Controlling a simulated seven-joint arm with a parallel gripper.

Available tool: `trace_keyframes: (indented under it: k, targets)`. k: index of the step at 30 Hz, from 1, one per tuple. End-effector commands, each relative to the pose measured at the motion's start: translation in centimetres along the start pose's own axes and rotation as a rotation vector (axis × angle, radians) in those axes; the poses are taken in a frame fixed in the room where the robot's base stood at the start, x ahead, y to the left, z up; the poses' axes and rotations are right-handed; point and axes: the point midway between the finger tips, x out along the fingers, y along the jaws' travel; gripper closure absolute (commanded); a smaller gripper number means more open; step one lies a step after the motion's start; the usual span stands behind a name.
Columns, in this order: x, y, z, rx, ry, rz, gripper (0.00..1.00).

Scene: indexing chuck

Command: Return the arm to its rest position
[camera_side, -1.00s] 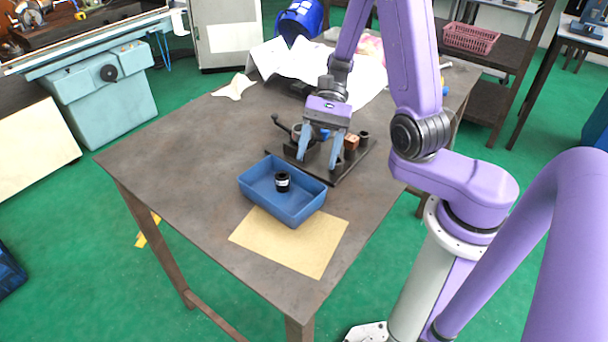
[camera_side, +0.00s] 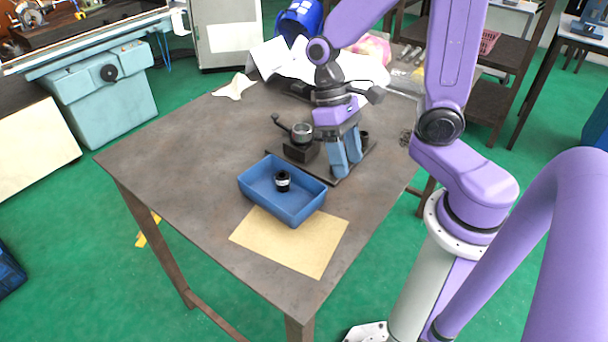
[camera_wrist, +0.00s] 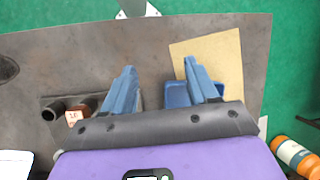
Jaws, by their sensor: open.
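My gripper (camera_side: 348,168) is open and empty, pointing down over the right part of the dark base plate in the side view. In the wrist view its blue fingers (camera_wrist: 160,72) are spread apart with bare table between them. The chuck (camera_side: 301,133), a grey ring on a black block with a ball-ended lever (camera_side: 277,119), stands just left of the gripper. A black ring-like part (camera_side: 283,181) with a pale band sits in the blue tray (camera_side: 255,190). The tray is partly hidden by the right finger in the wrist view (camera_wrist: 177,96).
A tan sheet (camera_side: 290,243) lies by the tray at the table's front. A copper-coloured block (camera_wrist: 75,115) and black cylinder (camera_wrist: 52,110) stand left of the fingers in the wrist view. White sheets (camera_side: 285,62) cover the back. The table's left side is clear.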

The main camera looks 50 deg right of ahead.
Motion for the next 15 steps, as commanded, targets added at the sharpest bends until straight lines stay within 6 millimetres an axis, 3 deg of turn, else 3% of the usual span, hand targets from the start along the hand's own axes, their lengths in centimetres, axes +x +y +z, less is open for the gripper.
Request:
trace_keyframes:
  k: [15]
  targets:
    - [0.0, -0.8, 4.7, -0.571, 0.171, 0.233, 0.42]
